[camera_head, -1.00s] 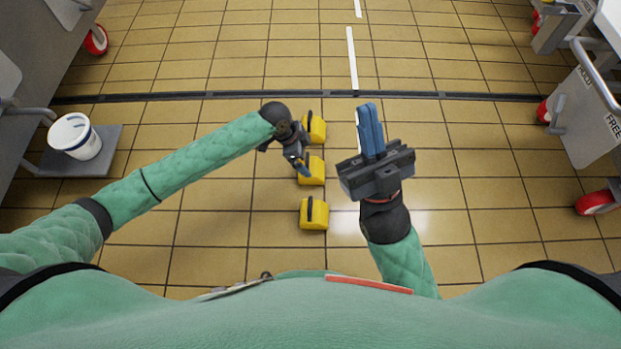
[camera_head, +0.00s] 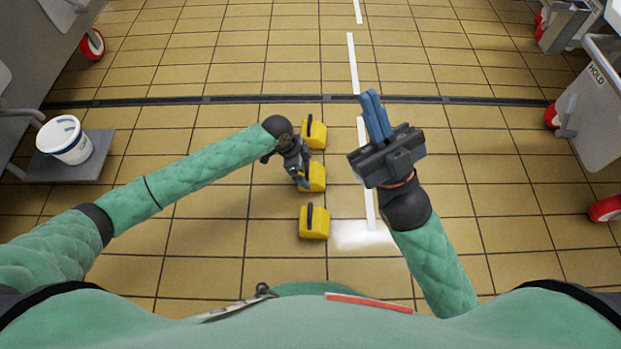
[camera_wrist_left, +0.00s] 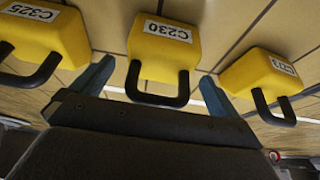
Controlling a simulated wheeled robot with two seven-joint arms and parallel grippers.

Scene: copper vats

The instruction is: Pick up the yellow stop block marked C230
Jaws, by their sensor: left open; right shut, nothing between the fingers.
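Three yellow blocks with black handles stand in a row on the tiled floor. The block marked C230 (camera_wrist_left: 165,50) is in the middle in the left wrist view, its black handle toward me, and it is the partly hidden middle block (camera_head: 317,177) in the head view. My left gripper (camera_head: 302,182) is open at this block. In the left wrist view its blue fingers (camera_wrist_left: 154,82) are spread on either side of the handle, with nothing gripped. My right gripper (camera_head: 374,96) is shut and empty, held to the right of the row.
The block marked C325 (camera_wrist_left: 45,32) and another block (camera_wrist_left: 262,72), its label hard to read, flank C230. A white bucket (camera_head: 62,140) stands on a grey platform (camera_head: 92,165) at left. Wheeled equipment (camera_head: 600,100) is at right. Floor between is clear.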

